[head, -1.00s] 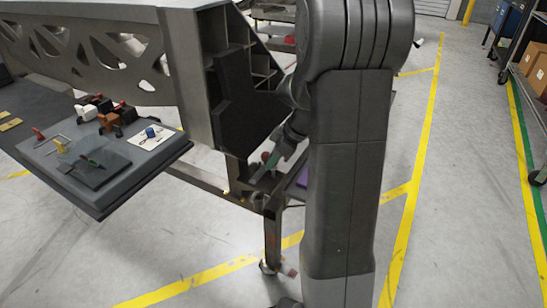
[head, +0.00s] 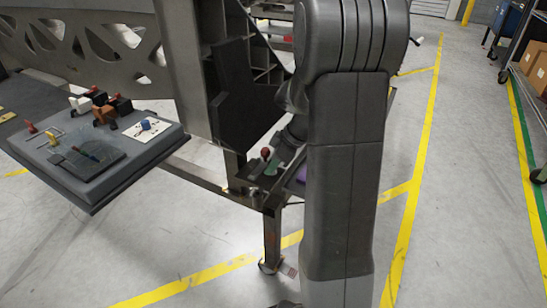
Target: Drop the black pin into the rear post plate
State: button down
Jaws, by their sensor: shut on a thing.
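My gripper (head: 273,165) is small and partly hidden behind my arm in the head view. It is down by the post at the right end of the metal frame, low over the plate (head: 262,198) on top of that post, which I take for the rear post plate. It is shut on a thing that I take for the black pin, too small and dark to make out. I cannot tell whether the pin touches the plate. A small red knob (head: 265,153) shows right beside the gripper.
A grey tray (head: 95,190) at the left holds several small coloured parts and a white card (head: 155,133) with a blue piece. The large metal beam (head: 100,50) and a black bracket (head: 240,100) stand close to my arm. Open floor with yellow lines lies to the right.

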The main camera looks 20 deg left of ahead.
jog(key=c, duration=1.1)
grip_release()
jog(key=shift+a+f, duration=0.15)
jog(key=shift+w+a+r+p, duration=0.1)
jog(key=shift+w+r+p, duration=0.1)
jog(key=shift+p, duration=0.1)
jog(key=shift+c, duration=0.5)
jog(key=shift+r, duration=0.2)
